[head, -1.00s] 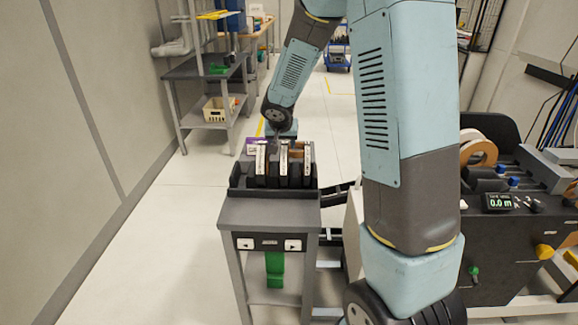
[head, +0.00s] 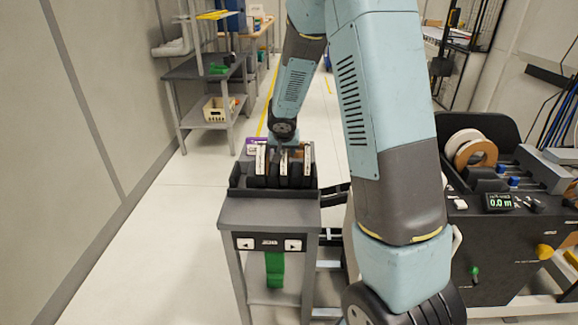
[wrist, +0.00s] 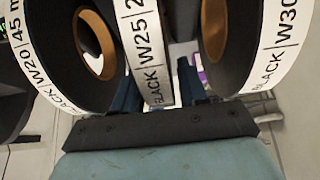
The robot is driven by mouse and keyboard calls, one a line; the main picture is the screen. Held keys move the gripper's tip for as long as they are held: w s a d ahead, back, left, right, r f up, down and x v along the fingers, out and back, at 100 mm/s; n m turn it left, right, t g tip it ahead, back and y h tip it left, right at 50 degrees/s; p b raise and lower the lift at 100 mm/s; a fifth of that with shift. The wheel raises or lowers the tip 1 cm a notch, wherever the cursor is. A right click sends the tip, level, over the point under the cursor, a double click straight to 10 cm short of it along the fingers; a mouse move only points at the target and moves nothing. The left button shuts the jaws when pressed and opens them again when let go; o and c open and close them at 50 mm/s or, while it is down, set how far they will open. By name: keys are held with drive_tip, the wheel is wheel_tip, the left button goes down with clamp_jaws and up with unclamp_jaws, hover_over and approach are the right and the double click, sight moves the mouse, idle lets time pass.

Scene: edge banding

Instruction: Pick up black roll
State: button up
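Black rolls with white labels stand upright side by side in a dark tray (head: 235,190) on a small grey stand. In the wrist view the left roll (wrist: 62,45) reads BLACK W20, the middle roll (wrist: 150,50) BLACK W25 and the right roll (wrist: 245,45) BLACK W30. My gripper (wrist: 157,78) points at the middle roll, with one blue finger on each side of it. A light gap shows between the roll and the right finger, so the fingers look open. In the head view my gripper is behind the rolls and its fingertips are hidden.
A purple item (head: 252,141) sits behind the rolls at the left. A dark machine (head: 495,240) with white and orange-brown rolls (head: 475,150) stands at the right. A grey shelf with a cream crate (head: 217,109) stands back left. The floor left of the stand is clear.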

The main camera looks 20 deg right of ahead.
clamp_jaws()
idle(0.7)
